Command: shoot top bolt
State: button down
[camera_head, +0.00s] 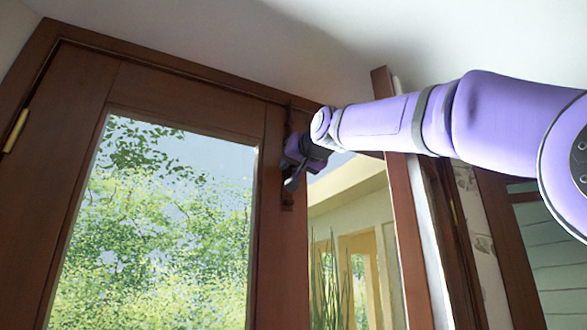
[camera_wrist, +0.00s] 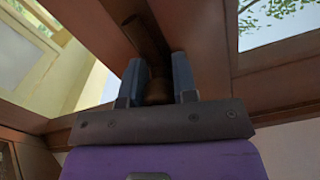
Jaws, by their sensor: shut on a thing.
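The top bolt (camera_wrist: 143,28) is a dark brown rod running up the door's wooden stile in the wrist view. Its rounded knob (camera_wrist: 157,92) sits between the two blue-grey fingers of my gripper (camera_wrist: 158,80), which is shut on it. In the head view my gripper (camera_head: 296,178) is at the upper right of the brown door (camera_head: 85,85), over the bolt. A dark end of the bolt (camera_head: 287,202) shows below the gripper, and the gripper hides its middle. I cannot tell whether the bolt's tip is in the top frame.
The door's large glass pane (camera_head: 165,230) shows greenery. The top frame (camera_head: 170,62) runs just above, under a pale ceiling. Right of the bolt is an opening or pane showing a yellow building (camera_head: 350,215). A brown upright (camera_head: 405,230) stands beneath my arm. A brass hinge (camera_head: 15,130) is far left.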

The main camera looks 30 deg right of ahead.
jog(key=shift+s+d+r, duration=0.15)
jog(key=shift+r, duration=0.2)
jog(key=c, duration=0.9)
grip_release()
jog(key=shift+d, duration=0.1)
jog(key=shift+f, duration=0.1)
jog(key=s, duration=1)
jog(key=shift+s, duration=0.35)
jog(key=shift+f, duration=0.1)
jog(key=s+f+n+g, duration=0.1)
jog(key=s+f+g, duration=0.3)
jog(key=f, duration=1.3)
jog(key=s+f+n+g, duration=0.1)
jog(key=s+f+g, duration=0.3)
jog(key=f, duration=1.4)
jog(key=s+f+n+g, duration=0.1)
jog(key=s+f+g, duration=0.3)
jog(key=f, duration=1.3)
jog(key=s, duration=0.3)
jog(key=shift+s+a+f+g, duration=0.15)
jog(key=shift+a+f+g, duration=0.15)
jog(key=shift+a+f, duration=0.1)
